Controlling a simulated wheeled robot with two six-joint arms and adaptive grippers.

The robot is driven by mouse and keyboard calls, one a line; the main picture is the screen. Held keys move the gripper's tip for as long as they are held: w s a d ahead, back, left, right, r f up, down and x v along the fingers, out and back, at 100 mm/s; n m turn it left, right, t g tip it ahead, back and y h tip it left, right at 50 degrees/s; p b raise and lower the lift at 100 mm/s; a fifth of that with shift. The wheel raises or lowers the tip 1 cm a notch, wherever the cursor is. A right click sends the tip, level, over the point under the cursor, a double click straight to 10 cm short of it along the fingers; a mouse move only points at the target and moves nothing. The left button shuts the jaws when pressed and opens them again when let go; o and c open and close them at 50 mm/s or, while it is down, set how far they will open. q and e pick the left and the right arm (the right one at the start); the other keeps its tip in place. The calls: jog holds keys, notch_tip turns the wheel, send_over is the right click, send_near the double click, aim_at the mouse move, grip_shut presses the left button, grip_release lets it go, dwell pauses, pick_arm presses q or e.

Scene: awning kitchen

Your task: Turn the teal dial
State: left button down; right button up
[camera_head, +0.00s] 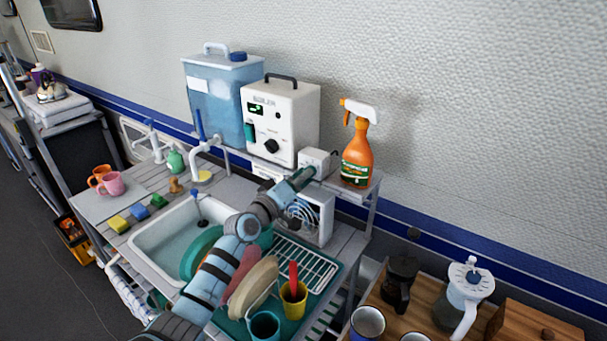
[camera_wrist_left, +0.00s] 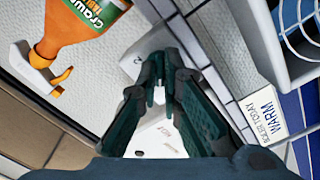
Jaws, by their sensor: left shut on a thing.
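A small white box (camera_head: 319,158) stands on the shelf between the white boiler and the orange spray bottle. My left gripper (camera_head: 309,172) reaches up to the front of this box, with its tips at the box face. In the left wrist view, the two dark teal fingers (camera_wrist_left: 158,97) are close together in front of the white box (camera_wrist_left: 166,139). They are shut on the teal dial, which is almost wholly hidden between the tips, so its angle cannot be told. My right gripper is not in view.
The white boiler (camera_head: 281,122) with a black knob and the blue water tank (camera_head: 224,100) stand to the left. The orange spray bottle (camera_head: 357,155) is close on the right. Below are a fan heater (camera_head: 305,217), the sink (camera_head: 160,238) and a dish rack (camera_head: 318,268) with plates and cups.

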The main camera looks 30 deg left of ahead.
pick_arm(q)
jog(key=shift+f+n, duration=0.25)
jog(key=shift+n, duration=0.45)
jog(key=c, duration=1.8)
grip_release()
jog(key=shift+s+r, duration=0.1)
jog(key=shift+o, duration=0.2)
jog(key=shift+r, duration=0.1)
jog(key=s+a, duration=0.1)
jog(key=s, duration=1.1)
jog(key=shift+a, duration=0.35)
jog(key=shift+w, duration=0.1)
